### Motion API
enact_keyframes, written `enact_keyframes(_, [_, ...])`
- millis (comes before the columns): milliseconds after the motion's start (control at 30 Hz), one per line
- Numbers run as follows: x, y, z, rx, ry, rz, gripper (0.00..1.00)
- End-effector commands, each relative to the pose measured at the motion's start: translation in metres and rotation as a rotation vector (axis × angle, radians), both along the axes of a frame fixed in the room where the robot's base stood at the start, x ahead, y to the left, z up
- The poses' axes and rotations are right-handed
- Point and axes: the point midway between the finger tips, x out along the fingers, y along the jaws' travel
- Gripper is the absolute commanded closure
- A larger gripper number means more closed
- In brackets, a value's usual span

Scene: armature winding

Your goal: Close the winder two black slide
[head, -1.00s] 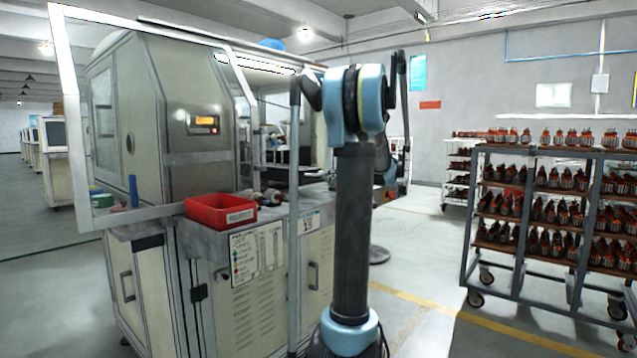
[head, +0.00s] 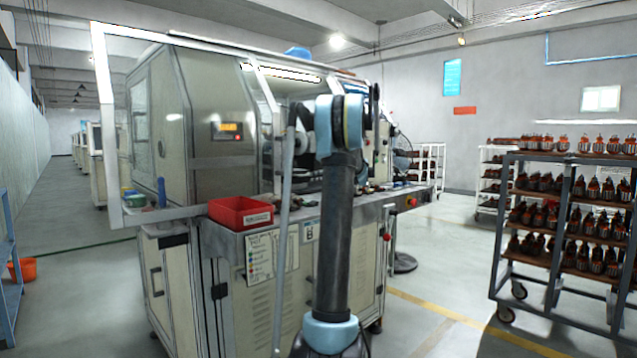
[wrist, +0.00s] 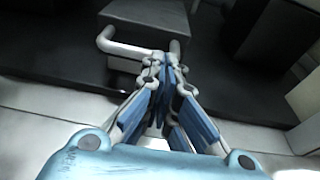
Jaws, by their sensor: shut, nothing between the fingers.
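The winder machine (head: 205,110), a beige and grey cabinet with a clear guard, stands left of centre in the head view. In the wrist view a dark block (wrist: 145,17) carries a pale U-shaped handle (wrist: 125,48); this may be the black slide, but I cannot tell for certain. My gripper (wrist: 166,66) is shut and empty, its fingertips over the right part of the handle in the picture. I cannot tell whether they touch it. In the head view my gripper is hidden behind my arm, and I cannot make out the slide there.
A red bin (head: 240,212) sits on the machine's front ledge. A clear guard panel with a pale frame (head: 104,90) stands out at its left. A rack of armatures (head: 510,245) stands at right. The floor (head: 440,290) between rack and machine is open.

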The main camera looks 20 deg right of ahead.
Motion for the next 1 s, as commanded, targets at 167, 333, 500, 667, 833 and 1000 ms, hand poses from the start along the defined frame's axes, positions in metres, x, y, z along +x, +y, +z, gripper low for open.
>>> enact_keyframes(167, [0.005,0.002,0.000,0.000,0.000,0.000,1.00])
enact_keyframes(333, [0.006,0.003,0.000,0.002,0.000,0.001,1.00])
enact_keyframes(500, [0.007,0.004,0.001,0.002,-0.001,0.002,1.00])
enact_keyframes(667, [0.003,0.003,0.002,0.003,-0.002,0.003,1.00])
enact_keyframes(833, [-0.012,-0.007,0.007,0.001,-0.002,0.004,1.00])
enact_keyframes(1000, [-0.040,-0.026,0.013,0.000,-0.001,-0.001,1.00])
